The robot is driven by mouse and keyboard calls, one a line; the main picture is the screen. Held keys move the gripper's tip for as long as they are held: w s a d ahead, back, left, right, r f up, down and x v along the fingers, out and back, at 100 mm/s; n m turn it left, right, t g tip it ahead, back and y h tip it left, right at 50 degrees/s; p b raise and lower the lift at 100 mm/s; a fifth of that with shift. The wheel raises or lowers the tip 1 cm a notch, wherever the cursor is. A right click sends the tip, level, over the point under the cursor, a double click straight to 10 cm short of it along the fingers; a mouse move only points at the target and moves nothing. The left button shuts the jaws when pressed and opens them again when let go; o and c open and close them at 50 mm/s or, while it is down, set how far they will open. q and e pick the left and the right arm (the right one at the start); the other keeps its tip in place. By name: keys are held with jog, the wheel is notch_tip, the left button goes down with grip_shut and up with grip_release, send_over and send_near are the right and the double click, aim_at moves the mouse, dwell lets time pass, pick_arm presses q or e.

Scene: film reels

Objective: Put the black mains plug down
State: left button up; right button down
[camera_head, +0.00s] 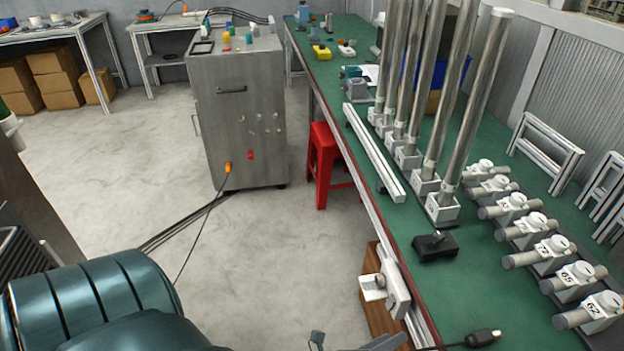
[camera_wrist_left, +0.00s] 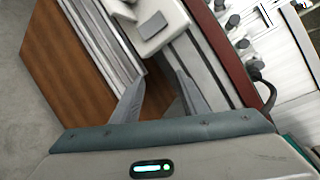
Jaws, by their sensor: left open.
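The black mains plug (camera_head: 483,338) lies at the near end of the green bench top, at the bottom right of the head view, with its pins to the right and a black cord running left. A short black cord-like piece (camera_wrist_left: 262,90) shows by the red bench edge in the left wrist view; I cannot tell if it belongs to the plug. My left gripper (camera_head: 350,341) is low at the bottom of the head view, left of the plug and apart from it. In the left wrist view its fingers (camera_wrist_left: 158,98) are spread with nothing between them. My right gripper is not in view.
A white box (camera_head: 396,287) is fixed at the bench's front edge, above a brown wooden panel (camera_head: 372,310). A black block (camera_head: 435,246), tall metal tubes (camera_head: 466,105) and several numbered grey clamps (camera_head: 550,250) stand on the bench (camera_head: 470,290). Open floor lies left.

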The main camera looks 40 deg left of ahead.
pick_arm(q)
jog(key=s+a+f+n+g+y, duration=0.1)
jog(key=s+a+f+n+g, duration=0.15)
jog(key=f+n, duration=0.35)
jog(key=s+a+f+n+g+y, duration=0.1)
jog(key=s+a+f+n+y, duration=0.2)
jog(key=f, duration=0.4)
jog(key=s+a+f+n+g, duration=0.1)
jog(key=s+f+n+g, duration=0.1)
jog(key=f+n, duration=0.45)
jog(key=s+d+f+n+g, duration=0.1)
jog(key=s+f+n+g, duration=0.4)
jog(key=s+f+n, duration=0.4)
jog(key=s+f, duration=0.3)
jog(key=s, duration=0.1)
jog(key=shift+s+d+f+h, duration=0.2)
jog(key=shift+s+h, duration=0.05)
jog(key=shift+h, duration=0.05)
jog(key=shift+n, duration=0.25)
jog(key=shift+c, duration=1.1)
